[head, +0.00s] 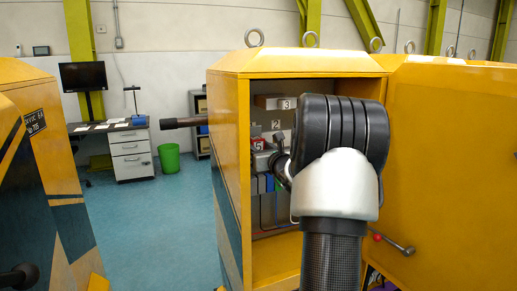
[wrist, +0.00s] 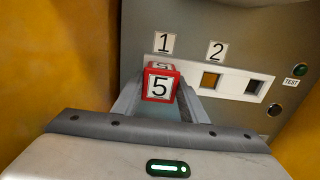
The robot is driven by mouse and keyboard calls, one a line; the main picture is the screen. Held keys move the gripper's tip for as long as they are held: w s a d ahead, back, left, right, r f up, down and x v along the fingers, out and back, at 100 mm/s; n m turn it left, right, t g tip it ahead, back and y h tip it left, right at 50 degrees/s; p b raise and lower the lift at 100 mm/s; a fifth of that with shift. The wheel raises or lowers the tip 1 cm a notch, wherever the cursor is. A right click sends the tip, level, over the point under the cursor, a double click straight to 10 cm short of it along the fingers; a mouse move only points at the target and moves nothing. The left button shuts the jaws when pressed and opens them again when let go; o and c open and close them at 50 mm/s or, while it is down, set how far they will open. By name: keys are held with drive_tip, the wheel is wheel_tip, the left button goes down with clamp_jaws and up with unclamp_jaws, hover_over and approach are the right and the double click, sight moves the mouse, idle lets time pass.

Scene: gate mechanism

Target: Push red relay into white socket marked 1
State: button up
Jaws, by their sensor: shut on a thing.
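The red relay (wrist: 160,84), a small block with a white face marked 5, sits between the fingers of my gripper (wrist: 161,96) in the wrist view. My gripper is shut on it. The relay is in front of the white socket strip (wrist: 232,84), just below the label 1 (wrist: 164,43). It hides the socket under that label, so I cannot tell whether it touches or enters it.
Label 2 (wrist: 216,51) stands above an orange-brown opening, with a dark opening further right. A green TEST button (wrist: 299,69) is at the far right. The yellow cabinet (head: 228,160) has close side walls, and its door (head: 450,150) stands open at right.

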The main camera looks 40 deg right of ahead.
drive_tip(key=shift+r, duration=0.15)
drive_tip(key=o, duration=1.2)
drive_tip(key=shift+w, duration=0.15)
